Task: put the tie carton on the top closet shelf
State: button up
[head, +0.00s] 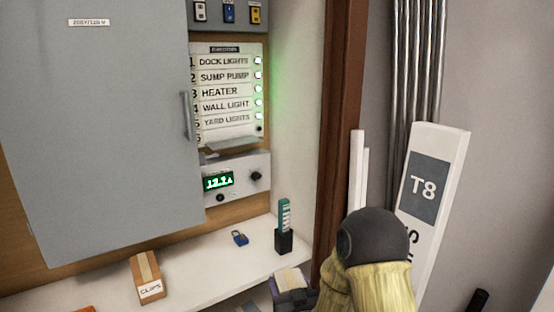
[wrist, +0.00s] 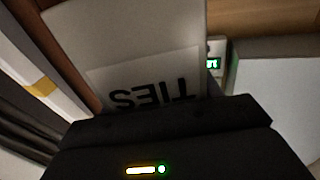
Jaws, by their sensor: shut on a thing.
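The tie carton (wrist: 150,55) fills the upper middle of the wrist view, pale, with its "TIES" label upside down in the picture. My gripper (wrist: 165,125) is shut on it. In the head view my gripper (head: 293,297) is at the bottom edge, partly cut off, with the carton's pale top (head: 291,279) showing at it. They are in front of the right part of a white shelf (head: 205,262), apart from the wall panel. I cannot tell whether this is the top closet shelf.
A brown "CLIPS" carton (head: 146,277), a blue padlock (head: 239,238) and a dark holder with a teal item (head: 284,230) stand on the shelf. A grey cabinet door (head: 105,130) hangs above. A white T8 carton (head: 432,175) leans at the right.

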jog(key=w+d+f+m+h, duration=0.1)
jog(key=d+f+m+h, duration=0.2)
jog(key=d+f, duration=0.6)
jog(key=d+h, duration=0.1)
jog(key=d, duration=0.2)
jog(key=shift+w+d+f+t+h, duration=0.2)
jog(key=shift+w+d+t+h, duration=0.1)
jog(key=shift+w+d, duration=0.05)
notch_tip(320, 180, up, 25)
jog(key=p, duration=2.5)
jog(key=shift+a+r, duration=0.1)
jog(key=shift+r, duration=0.1)
jog(key=shift+f, duration=0.1)
notch_tip(320, 180, down, 15)
jog(key=shift+s, duration=0.3)
jog(key=shift+r, duration=0.2)
jog(key=shift+f, duration=0.1)
